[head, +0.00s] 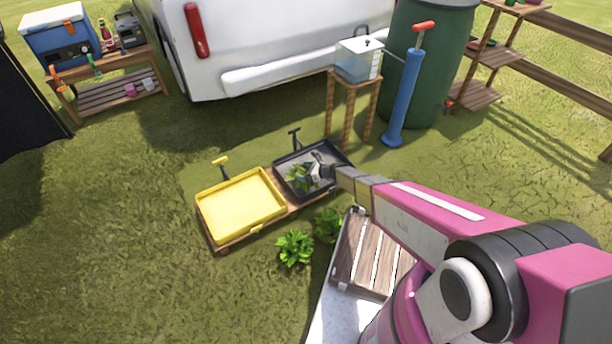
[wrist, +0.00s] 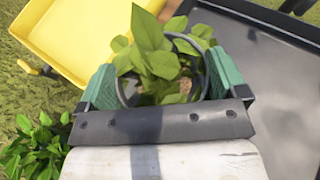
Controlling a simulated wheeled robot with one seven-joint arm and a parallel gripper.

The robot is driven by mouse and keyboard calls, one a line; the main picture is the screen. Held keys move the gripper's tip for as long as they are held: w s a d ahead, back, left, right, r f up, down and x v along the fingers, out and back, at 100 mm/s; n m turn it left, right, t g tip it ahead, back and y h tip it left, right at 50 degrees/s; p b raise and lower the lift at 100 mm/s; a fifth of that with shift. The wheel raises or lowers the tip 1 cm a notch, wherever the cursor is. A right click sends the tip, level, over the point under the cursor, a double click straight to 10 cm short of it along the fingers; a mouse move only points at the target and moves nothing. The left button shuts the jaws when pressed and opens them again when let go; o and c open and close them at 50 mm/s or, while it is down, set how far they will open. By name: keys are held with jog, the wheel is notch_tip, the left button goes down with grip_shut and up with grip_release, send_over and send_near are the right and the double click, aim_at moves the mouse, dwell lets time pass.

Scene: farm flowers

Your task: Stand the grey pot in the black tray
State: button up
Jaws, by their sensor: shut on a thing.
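The grey pot (wrist: 204,78) holds a leafy green plant (wrist: 158,55). My gripper (wrist: 163,72) is shut on it, with a green finger on each side of the pot. In the head view my gripper (head: 318,170) and the plant (head: 298,177) are over the left part of the black tray (head: 292,160). The black tray also fills the right side of the wrist view (wrist: 275,85). The pot's base is hidden, so I cannot tell whether it touches the tray floor.
A yellow tray (head: 240,205) stands left of the black one on a low wooden stand (head: 222,246). Two leafy plants (head: 295,248) (head: 328,224) are in front. Grass at left is clear.

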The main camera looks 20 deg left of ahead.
aim_at(306, 170)
jog(key=w, duration=0.1)
jog(key=w+f, duration=0.2)
jog(key=shift+w+a, duration=0.15)
jog(key=shift+a, duration=0.2)
jog(key=shift+f, duration=1.95)
jog(key=shift+f, duration=0.2)
jog(key=o, duration=0.8)
jog(key=shift+d+r, duration=0.3)
jog(key=v, duration=1.1)
jog(key=shift+d, duration=0.25)
